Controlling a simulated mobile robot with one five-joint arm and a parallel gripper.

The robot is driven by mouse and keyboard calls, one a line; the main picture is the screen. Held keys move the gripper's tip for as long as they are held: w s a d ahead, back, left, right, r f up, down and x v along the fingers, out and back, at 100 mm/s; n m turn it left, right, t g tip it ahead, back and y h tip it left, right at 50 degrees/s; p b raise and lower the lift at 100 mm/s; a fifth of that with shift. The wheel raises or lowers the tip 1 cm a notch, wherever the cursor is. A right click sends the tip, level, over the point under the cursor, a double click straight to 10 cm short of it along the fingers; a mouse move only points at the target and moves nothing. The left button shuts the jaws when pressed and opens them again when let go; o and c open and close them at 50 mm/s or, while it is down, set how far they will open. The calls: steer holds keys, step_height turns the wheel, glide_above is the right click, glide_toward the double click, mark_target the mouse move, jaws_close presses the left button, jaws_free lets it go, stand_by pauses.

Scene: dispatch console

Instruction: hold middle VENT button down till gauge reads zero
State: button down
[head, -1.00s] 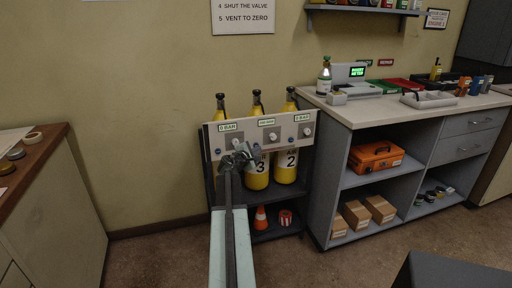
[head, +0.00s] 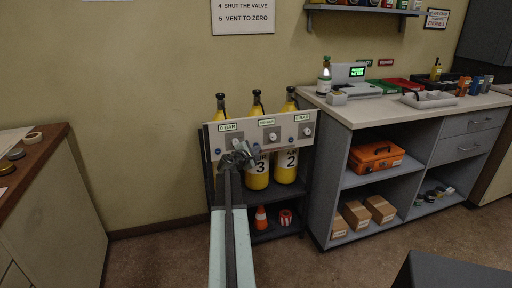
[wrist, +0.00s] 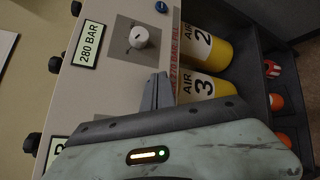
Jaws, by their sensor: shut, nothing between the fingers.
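The grey-white valve panel (head: 215,142) stands in front of yellow air bottles. Its middle gauge label (wrist: 90,40) reads 280 BAR in the wrist view, and the white middle knob (wrist: 140,37) is beside it. The left gauge label (head: 229,127) reads 0 BAR; the right one (head: 302,118) also appears to. A blue button (wrist: 161,6) shows beyond the middle knob.
The bottles marked AIR 3 (head: 257,176) and AIR 2 (head: 287,172) stand behind the panel in a dark rack. A grey workbench (head: 345,112) is close on the right. The floor at left is clear.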

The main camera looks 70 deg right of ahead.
steer(key=shift+w+d, duration=0.3)
stand_by(1.6)
steer(key=shift+s+a, duration=0.55)
steer(key=shift+a, duration=0.1)
steer(key=s+a, duration=0.3)
steer(key=shift+s+a, duration=0.1)
steer(key=shift+a, duration=0.3)
stand_by(0.4)
